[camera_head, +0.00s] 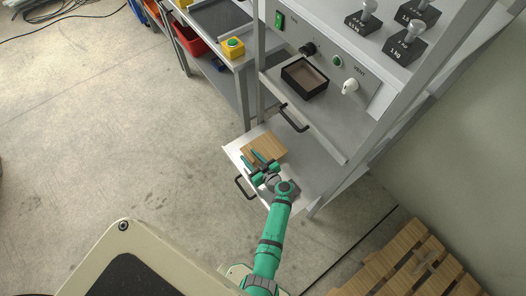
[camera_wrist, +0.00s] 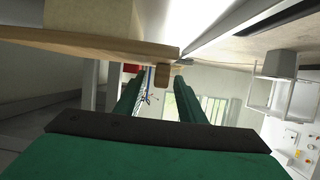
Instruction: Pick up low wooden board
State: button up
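The low wooden board (camera_head: 270,145) lies on a pulled-out light drawer (camera_head: 232,152) low in the grey cabinet. My gripper (camera_head: 260,158) is at the board's near edge in the head view, with its green fingers partly over the board in the picture. In the wrist view the board (camera_wrist: 110,44) spans the upper left, and a small wooden block shows at its edge. My gripper (camera_wrist: 158,88) is open there, with a clear gap between its fingers. The block appears between the fingertips. I cannot tell whether they touch it.
Black handles sit on the drawer front (camera_head: 243,187) and on the cabinet above (camera_head: 292,118). A black open box (camera_head: 304,78) and several weights (camera_head: 404,45) stand higher up. A wooden pallet (camera_head: 415,262) lies at lower right.

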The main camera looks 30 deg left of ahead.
jog(key=shift+w+a+f, duration=0.1)
jog(key=shift+a+f, duration=0.05)
jog(key=shift+a, duration=0.15)
grip_shut()
jog(key=shift+r, duration=0.2)
